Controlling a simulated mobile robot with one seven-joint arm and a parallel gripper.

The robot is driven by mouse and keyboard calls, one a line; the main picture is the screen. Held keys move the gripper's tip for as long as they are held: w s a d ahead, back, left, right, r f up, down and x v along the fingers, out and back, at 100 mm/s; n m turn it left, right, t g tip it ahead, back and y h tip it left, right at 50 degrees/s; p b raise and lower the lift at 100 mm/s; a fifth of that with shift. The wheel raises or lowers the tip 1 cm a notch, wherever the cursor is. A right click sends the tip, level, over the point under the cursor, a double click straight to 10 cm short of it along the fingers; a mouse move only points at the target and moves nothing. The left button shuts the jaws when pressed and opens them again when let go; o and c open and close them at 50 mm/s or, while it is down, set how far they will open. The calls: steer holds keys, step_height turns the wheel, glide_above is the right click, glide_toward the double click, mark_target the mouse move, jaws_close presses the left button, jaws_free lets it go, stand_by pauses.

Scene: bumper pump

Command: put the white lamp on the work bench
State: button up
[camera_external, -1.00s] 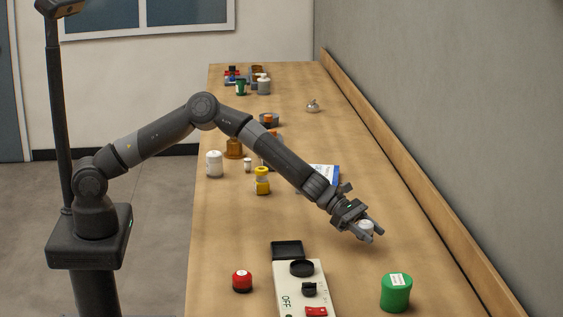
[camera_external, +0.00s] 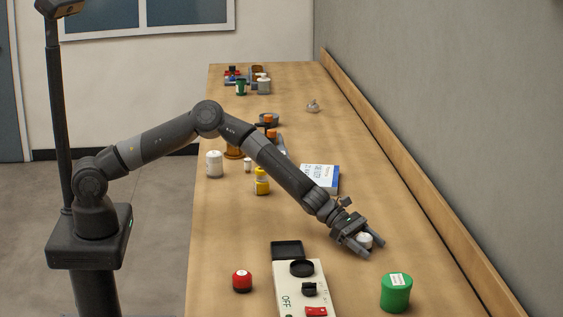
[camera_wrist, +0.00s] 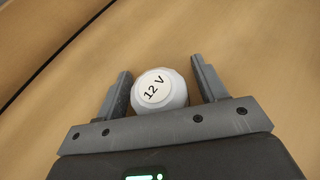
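The white lamp (camera_external: 365,240), a small round white piece, sits between the fingers of my gripper (camera_external: 374,249) over the right part of the work bench (camera_external: 420,260). In the wrist view the lamp (camera_wrist: 158,88) shows its "12 V" label facing the camera. My gripper (camera_wrist: 160,68) is open around it, with a gap between the lamp and each finger. The lamp appears to rest on the bench top, but its underside is hidden.
A green canister (camera_external: 396,292) stands in front, to the right. A pale switch box marked OFF (camera_external: 288,277) and a red-topped jar (camera_external: 242,281) stand in front, to the left. Bench beside the gripper is clear.

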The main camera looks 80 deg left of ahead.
steer(key=shift+r, duration=0.2)
steer(key=v, duration=1.2)
steer(key=shift+d, duration=0.1)
steer(key=s+r+m+g+y, duration=0.1)
steer(key=s+r+m+g, duration=0.1)
steer(key=s+r+m, duration=0.8)
steer(key=s+r+m+g+y, duration=0.15)
steer(key=s+r+m, duration=0.45)
steer(key=s, duration=0.6)
steer(key=s+a+r+m+y, duration=0.1)
steer(key=s+a+m+y, duration=0.1)
steer(key=s+a, duration=0.4)
steer(key=s+a+r+m+y, duration=0.1)
steer(key=s+a+m, duration=0.4)
steer(key=s, duration=0.8)
steer(key=s+a+r+m+y, duration=0.1)
steer(key=s+a+m+y, duration=0.3)
steer(key=s+a, duration=0.3)
steer(key=shift+s, duration=1.15)
